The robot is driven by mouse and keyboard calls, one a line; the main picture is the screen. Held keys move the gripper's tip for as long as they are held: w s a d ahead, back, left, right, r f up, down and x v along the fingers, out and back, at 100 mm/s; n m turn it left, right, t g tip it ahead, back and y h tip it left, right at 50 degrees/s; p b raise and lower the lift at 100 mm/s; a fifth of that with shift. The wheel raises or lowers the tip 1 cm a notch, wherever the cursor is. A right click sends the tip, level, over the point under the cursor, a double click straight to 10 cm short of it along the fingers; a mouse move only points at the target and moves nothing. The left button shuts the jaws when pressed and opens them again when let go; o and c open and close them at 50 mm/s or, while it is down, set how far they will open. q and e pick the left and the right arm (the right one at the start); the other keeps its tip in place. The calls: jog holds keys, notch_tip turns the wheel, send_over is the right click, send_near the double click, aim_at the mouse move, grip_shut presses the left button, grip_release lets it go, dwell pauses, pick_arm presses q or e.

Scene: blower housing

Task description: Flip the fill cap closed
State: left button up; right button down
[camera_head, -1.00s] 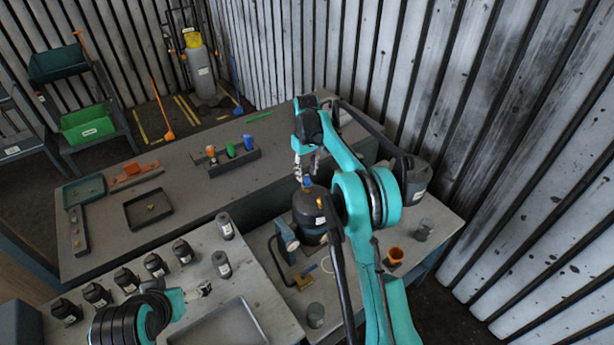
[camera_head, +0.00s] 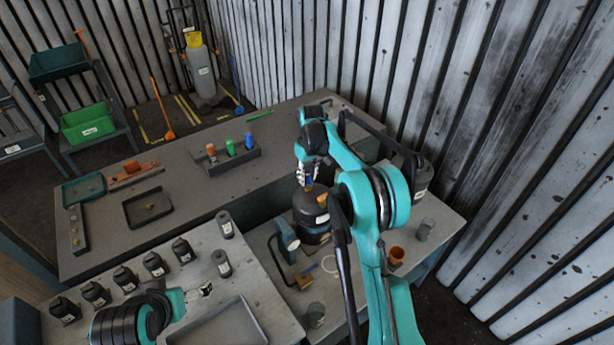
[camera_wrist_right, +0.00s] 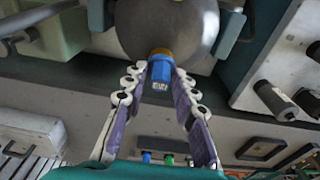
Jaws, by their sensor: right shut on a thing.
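A dark rounded housing (camera_head: 309,207) stands on the right-hand bench, with a small orange label on its side. In the right wrist view its rounded top (camera_wrist_right: 165,28) carries a brass collar (camera_wrist_right: 160,53) with a blue cap (camera_wrist_right: 160,74) on it. In the head view my right gripper (camera_head: 306,177) is over the housing's top and partly hides the cap. My left gripper (camera_head: 203,291) is at lower left over the near bench, too small to read.
Several dark bottles (camera_head: 154,264) stand on the near bench beside an empty tray (camera_head: 235,325). A rack (camera_head: 228,160) with orange, green and blue items is on the long bench. An orange cup (camera_head: 396,255) and grey cups (camera_head: 427,228) stand right of the housing.

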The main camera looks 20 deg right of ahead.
jog(key=shift+s+d+f+t+y+b, duration=0.15)
jog(key=shift+s+t+b, duration=0.1)
jog(key=shift+t+b, duration=0.25)
jog(key=shift+s+f+t+y+b, duration=0.2)
jog(key=shift+t+b, duration=0.15)
jog(key=shift+t, duration=0.15)
jog(key=shift+r+t, duration=0.1)
jog(key=shift+t, duration=0.2)
jog(key=c, duration=1.5)
grip_release()
jog(key=shift+o, duration=0.2)
jog(key=v, duration=1.2)
jog(key=shift+w+d, duration=0.1)
jog(key=shift+d, duration=0.05)
